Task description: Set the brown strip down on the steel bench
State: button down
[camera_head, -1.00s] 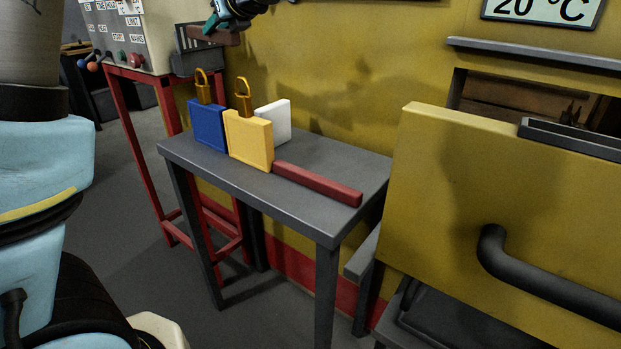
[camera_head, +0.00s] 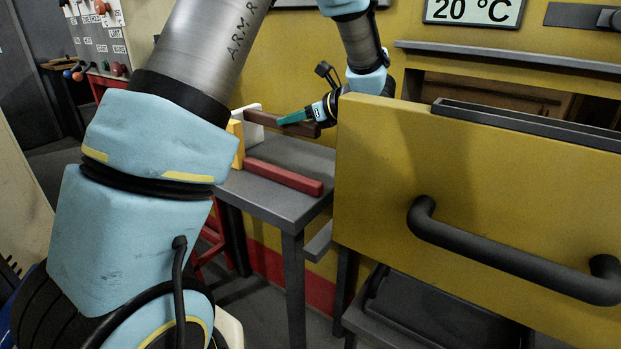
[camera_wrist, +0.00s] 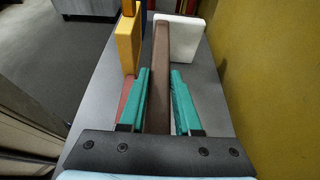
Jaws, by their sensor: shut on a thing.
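The brown strip (camera_head: 298,127) is held in my gripper (camera_head: 292,118) over the back of the steel bench (camera_head: 298,207). In the wrist view the brown strip (camera_wrist: 160,75) runs lengthwise between the two teal fingers of my gripper (camera_wrist: 160,74), which is shut on it. Its far end reaches toward the white block (camera_wrist: 180,33). The steel bench (camera_wrist: 97,92) shows grey beneath. The strip looks raised above the bench top, but the size of the gap cannot be told. My arm hides the left part of the bench in the head view.
A red strip (camera_head: 285,177) lies along the bench front. A yellow padlock-shaped block (camera_wrist: 126,44) stands at the bench's far end, a blue one (camera_wrist: 139,22) beyond it. The yellow wall (camera_wrist: 250,70) is close on the right. The yellow oven door (camera_head: 450,170) stands right of the bench.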

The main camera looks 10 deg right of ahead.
jog(key=f, duration=0.2)
jog(key=f+p, duration=0.1)
jog(key=f, duration=0.1)
jog(key=s+d+f, duration=0.1)
jog(key=f, duration=0.1)
jog(key=shift+p, duration=0.4)
notch_tip(320, 180, down, 4)
jog(key=shift+f+p, duration=0.1)
jog(key=shift+p, duration=0.6)
jog(key=shift+w+f, duration=0.1)
jog(key=shift+f, duration=0.15)
jog(key=shift+f+b, duration=0.2)
jog(key=shift+b, duration=0.15)
jog(key=c, duration=0.6)
grip_release()
jog(key=shift+r, duration=0.1)
jog(key=shift+r, duration=0.1)
jog(key=shift+r+p, duration=0.1)
jog(key=shift+p, duration=0.3)
jog(key=b+v, duration=0.2)
jog(key=v, duration=1)
jog(key=shift+b, duration=0.35)
